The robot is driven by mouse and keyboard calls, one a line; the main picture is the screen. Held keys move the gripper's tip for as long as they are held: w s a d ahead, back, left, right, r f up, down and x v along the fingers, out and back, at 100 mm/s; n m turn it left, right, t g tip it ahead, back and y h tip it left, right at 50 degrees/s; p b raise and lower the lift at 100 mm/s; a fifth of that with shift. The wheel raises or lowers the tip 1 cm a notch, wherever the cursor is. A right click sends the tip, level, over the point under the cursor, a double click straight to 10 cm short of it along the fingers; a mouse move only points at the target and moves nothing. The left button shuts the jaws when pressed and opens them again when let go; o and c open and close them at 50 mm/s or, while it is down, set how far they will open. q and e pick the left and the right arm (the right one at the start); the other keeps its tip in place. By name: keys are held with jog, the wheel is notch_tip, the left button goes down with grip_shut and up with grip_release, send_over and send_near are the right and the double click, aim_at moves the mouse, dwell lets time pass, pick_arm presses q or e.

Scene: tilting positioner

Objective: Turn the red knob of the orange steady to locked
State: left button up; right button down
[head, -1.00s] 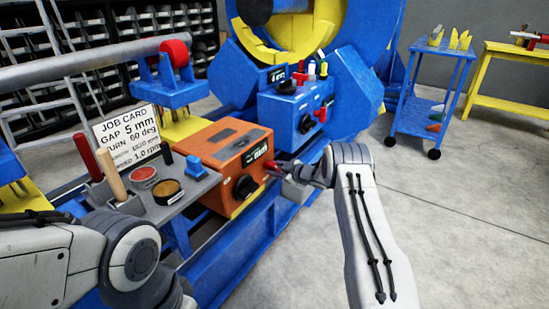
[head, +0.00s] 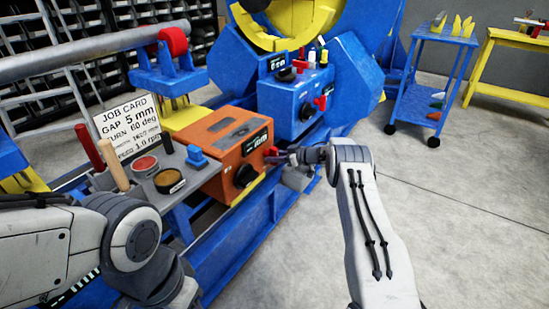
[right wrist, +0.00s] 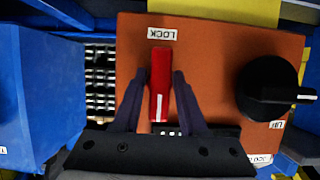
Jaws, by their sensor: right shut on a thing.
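The orange steady (head: 225,140) is an orange box on the blue frame, left of my right arm. Its red knob (head: 272,152) is on its right side in the head view. In the right wrist view the red knob (right wrist: 160,62) is a long bar with a white line at its lower end. Its upper end points at an upside-down LOCK label (right wrist: 162,33). My right gripper (right wrist: 159,84) has one finger on each side of the knob and is shut on it. My left arm is at lower left in the head view; its gripper is not visible.
A black knob (right wrist: 268,90) sits beside the red one. A grey shelf (head: 168,200) with a job card (head: 128,118), tins and handled tools stands left of the steady. A blue control box (head: 290,95) is behind. The floor at right is clear up to a blue cart (head: 425,97).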

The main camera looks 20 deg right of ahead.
dwell(0.3)
jog(key=c, duration=0.7)
grip_release()
jog(key=shift+p+v, duration=1.85)
jog(key=shift+v, duration=3.35)
jog(key=shift+r, duration=0.1)
